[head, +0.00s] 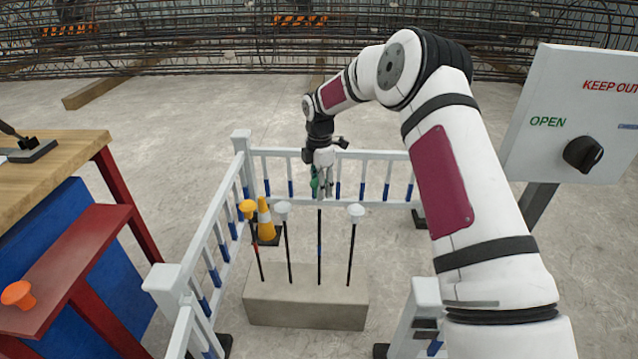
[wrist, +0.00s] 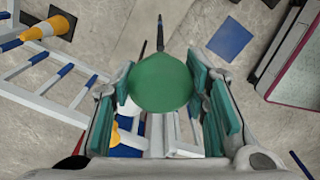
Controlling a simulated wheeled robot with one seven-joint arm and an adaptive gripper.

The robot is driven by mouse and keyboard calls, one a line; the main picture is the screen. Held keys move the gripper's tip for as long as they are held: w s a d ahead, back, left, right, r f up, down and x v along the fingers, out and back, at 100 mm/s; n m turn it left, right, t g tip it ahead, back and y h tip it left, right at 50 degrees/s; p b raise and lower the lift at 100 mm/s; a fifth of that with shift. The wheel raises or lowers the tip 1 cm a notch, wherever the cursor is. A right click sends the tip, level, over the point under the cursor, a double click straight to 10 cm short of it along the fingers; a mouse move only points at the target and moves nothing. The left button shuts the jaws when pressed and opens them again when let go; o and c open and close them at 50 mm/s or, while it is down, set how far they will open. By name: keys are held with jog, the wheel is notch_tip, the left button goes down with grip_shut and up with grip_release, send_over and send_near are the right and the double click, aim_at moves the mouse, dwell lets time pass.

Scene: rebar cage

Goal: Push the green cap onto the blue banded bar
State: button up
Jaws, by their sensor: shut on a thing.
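My gripper (head: 323,183) is shut on the green cap (head: 315,186), above the concrete block (head: 305,312). In the wrist view the cap (wrist: 162,84) is a round green dome between the two finger pads. A bare dark bar (head: 319,248) stands upright in the block just below the gripper, its top close under the fingers. This uncapped bar looks like the blue banded one, but its band is too small to be sure. Whether the cap touches the bar top cannot be told.
The bars beside it carry white caps (head: 283,211) (head: 355,213); the leftmost carries a yellow-orange cap (head: 248,208). A traffic cone (head: 265,218) stands behind. White railings (head: 213,240) surround the block. A bench (head: 55,160) is left, a control panel (head: 575,125) right.

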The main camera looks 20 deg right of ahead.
jog(key=shift+f+b, duration=0.9)
jog(key=shift+f, duration=1.3)
jog(key=shift+f+b, duration=1.35)
jog(key=shift+f, duration=1.2)
jog(key=o, duration=0.9)
jog(key=shift+o, duration=0.2)
jog(key=shift+r, duration=0.15)
notch_tip(320, 180, up, 11)
jog(key=shift+f, duration=0.15)
jog(key=shift+r, duration=0.5)
